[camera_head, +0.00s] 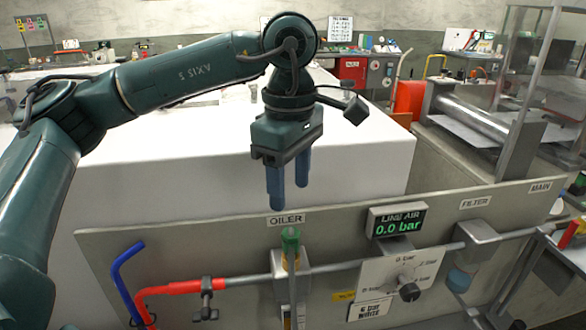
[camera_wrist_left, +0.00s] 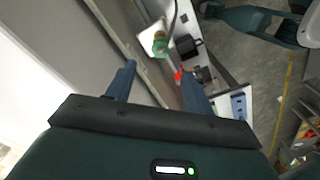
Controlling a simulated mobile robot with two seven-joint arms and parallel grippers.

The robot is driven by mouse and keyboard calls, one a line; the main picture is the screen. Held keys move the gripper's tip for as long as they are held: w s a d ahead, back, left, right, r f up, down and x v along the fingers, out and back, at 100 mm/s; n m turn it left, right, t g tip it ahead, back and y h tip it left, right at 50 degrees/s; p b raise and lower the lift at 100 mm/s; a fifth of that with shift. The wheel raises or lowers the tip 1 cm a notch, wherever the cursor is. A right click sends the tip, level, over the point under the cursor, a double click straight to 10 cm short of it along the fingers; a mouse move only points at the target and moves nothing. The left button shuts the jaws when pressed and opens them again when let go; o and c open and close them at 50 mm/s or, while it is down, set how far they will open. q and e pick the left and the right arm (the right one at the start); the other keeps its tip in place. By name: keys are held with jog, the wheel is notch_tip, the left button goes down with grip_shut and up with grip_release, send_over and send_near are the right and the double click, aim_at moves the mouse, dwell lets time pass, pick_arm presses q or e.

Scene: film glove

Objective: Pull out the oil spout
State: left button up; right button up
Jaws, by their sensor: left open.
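The oil spout (camera_head: 291,240) is a green-topped piece standing upright at the block under the OILER label on the panel. It also shows in the left wrist view as a green piece (camera_wrist_left: 160,44) beyond the fingers. My left gripper (camera_head: 289,195) points down above the OILER label, with its two blue fingers apart and nothing between them. The fingers also show in the left wrist view (camera_wrist_left: 158,78). A clear gap separates the fingertips from the green top. My right gripper is not visible in the head view.
The grey panel (camera_head: 215,240) carries a red and grey pipe, a valve, a dial (camera_head: 405,285) and a display (camera_head: 396,221) reading 0.0 bar. A blue bent rod (camera_head: 125,275) stands at left. A large white block (camera_head: 350,160) lies behind the panel.

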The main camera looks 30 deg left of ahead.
aim_at(291, 232)
pick_arm(q)
notch_tip(291, 232, down, 11)
jog(key=shift+p, duration=0.35)
grip_shut()
dwell(0.8)
